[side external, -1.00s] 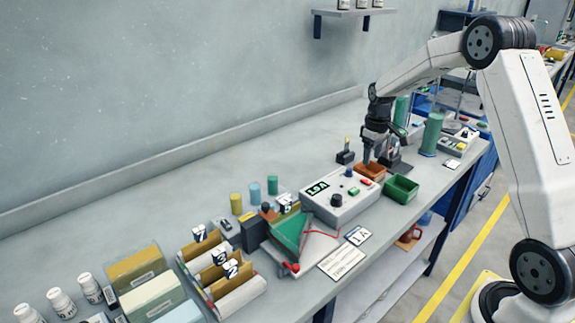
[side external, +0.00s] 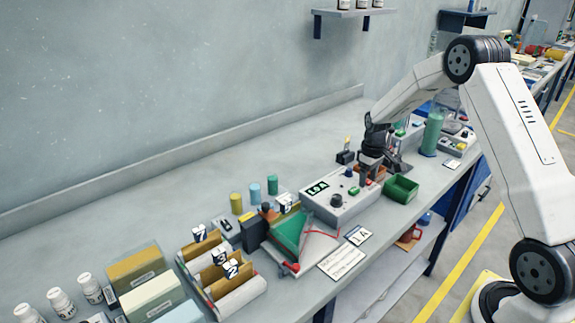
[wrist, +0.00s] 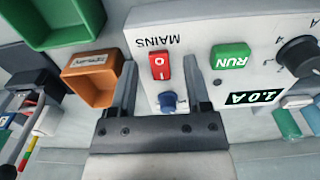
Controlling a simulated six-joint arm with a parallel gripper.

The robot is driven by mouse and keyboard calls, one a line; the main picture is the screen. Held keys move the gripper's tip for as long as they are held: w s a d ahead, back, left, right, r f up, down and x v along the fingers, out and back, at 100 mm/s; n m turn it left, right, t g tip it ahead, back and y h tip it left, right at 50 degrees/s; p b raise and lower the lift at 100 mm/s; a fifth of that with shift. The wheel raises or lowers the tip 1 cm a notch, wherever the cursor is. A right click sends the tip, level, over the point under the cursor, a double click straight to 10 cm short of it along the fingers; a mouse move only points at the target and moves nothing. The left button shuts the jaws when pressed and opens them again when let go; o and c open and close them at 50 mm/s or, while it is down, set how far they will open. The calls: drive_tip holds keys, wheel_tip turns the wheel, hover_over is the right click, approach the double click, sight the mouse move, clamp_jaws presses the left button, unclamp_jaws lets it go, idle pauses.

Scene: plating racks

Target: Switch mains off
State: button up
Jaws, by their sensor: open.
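The grey power supply box (side external: 335,210) stands on the bench with a display (wrist: 254,97) that reads 1.0 A. In the wrist view its red MAINS rocker switch (wrist: 159,66), marked I and O, lies between my finger lines; I cannot tell which side is pressed. A green RUN button (wrist: 231,57) sits beside it, and a blue knob (wrist: 168,102) lies nearer my gripper's palm. My gripper (wrist: 160,72) is open and empty, pointing down at the box's right end.
An orange bin (wrist: 93,80) is close beside one finger, and a green bin (side external: 401,189) stands right of the box. A black knob (wrist: 300,56) is farther along the panel. A green wedge and red lead lie left of the box.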

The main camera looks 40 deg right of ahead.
clamp_jaws()
drive_tip(key=shift+s+t, duration=0.1)
drive_tip(key=shift+t, duration=0.2)
drive_tip(key=shift+s+t, duration=0.15)
drive_tip(key=shift+t, duration=0.75)
drive_tip(key=shift+f, duration=0.1)
